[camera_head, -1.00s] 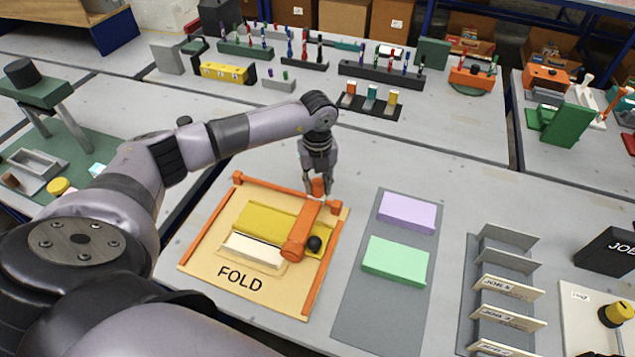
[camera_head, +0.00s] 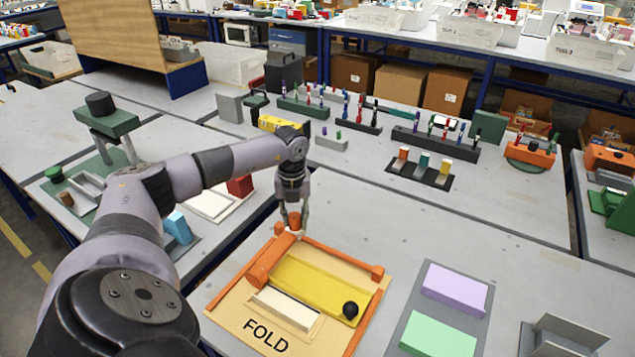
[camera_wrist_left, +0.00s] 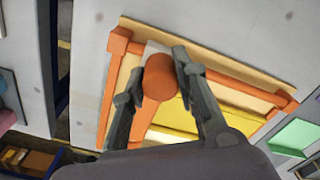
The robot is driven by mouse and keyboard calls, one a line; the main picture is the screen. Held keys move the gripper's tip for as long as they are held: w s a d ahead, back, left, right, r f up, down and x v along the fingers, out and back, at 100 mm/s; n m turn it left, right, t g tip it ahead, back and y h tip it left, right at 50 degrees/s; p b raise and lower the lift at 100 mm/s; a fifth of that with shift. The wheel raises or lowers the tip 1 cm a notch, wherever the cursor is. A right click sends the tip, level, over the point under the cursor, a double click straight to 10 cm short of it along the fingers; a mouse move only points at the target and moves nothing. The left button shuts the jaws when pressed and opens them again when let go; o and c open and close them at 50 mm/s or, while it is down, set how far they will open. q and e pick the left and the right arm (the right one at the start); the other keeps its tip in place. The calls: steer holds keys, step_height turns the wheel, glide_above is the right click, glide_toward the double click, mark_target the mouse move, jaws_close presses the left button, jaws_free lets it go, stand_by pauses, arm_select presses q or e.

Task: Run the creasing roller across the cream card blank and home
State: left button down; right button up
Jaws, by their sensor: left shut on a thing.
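The orange creasing roller (camera_head: 265,262) lies across the left side of the tan FOLD board (camera_head: 228,310), between orange rails. My left gripper (camera_head: 294,218) is shut on the round orange knob at its far end; the wrist view shows that knob (camera_wrist_left: 160,76) between the fingers (camera_wrist_left: 158,78). The cream card blank (camera_head: 286,308) lies in front of a yellow plate (camera_head: 318,285) with a black knob (camera_head: 350,310) at its right end. Roller and card look close at the card's left end; whether they touch is unclear. My right gripper is out of view.
A grey mat right of the board holds a lilac block (camera_head: 455,288) and a green block (camera_head: 438,336). Holders with colored pens (camera_head: 435,145) stand at the back.

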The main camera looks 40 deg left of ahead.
arm_select(q)
steer(key=shift+s+a+r, duration=0.1)
steer(key=shift+s+a, duration=0.05)
steer(key=shift+a, duration=0.5)
steer(key=shift+s+a, duration=0.1)
steer(key=shift+a, duration=0.55)
steer(key=c, duration=1.2)
jaws_free()
steer(key=shift+a, duration=0.1)
steer(key=shift+c, duration=0.2)
step_height(320, 180, up, 12)
steer(key=shift+s, duration=0.1)
